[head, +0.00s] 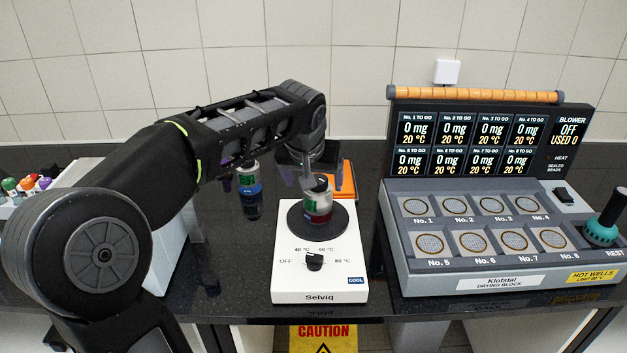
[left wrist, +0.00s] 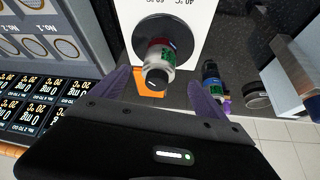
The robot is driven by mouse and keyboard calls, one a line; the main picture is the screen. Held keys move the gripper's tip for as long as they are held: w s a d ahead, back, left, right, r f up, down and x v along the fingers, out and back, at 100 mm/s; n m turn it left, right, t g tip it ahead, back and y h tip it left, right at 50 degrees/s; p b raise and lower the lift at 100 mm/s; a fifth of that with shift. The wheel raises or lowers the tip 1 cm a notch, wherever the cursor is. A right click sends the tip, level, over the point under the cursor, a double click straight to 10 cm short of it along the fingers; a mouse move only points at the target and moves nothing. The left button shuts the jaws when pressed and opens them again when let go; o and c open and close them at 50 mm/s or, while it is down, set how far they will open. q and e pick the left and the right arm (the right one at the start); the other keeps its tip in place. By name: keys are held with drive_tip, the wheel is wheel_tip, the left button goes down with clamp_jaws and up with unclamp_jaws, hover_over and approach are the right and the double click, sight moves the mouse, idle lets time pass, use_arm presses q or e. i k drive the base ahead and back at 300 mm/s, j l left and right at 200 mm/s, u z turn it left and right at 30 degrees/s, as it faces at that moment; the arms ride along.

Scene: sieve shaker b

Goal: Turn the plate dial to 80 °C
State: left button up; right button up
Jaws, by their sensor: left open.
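The white Selviq hot plate (head: 287,284) stands on the dark counter, with a round dark heating plate (head: 296,226) on top. Its black dial (head: 314,261) is on the front panel, among the marks OFF, 40 °C, a middle mark and 80 °C at right. The dial's exact setting is too small to read. A COOL label shows at lower right. A jar with a dark lid and red contents (head: 318,205) stands on the plate. My left gripper (left wrist: 157,76) is open above and behind the jar, apart from the dial. My right gripper is not in view.
A drying block (head: 396,244) with several wells and displays stands at right, with a teal-handled tool (head: 605,222) at its edge. A dark blue-labelled bottle (head: 250,195) is behind left of the hot plate. An orange item (head: 348,180) lies behind it.

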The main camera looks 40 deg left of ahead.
sight(315, 261)
drive_tip(key=u, duration=1.25)
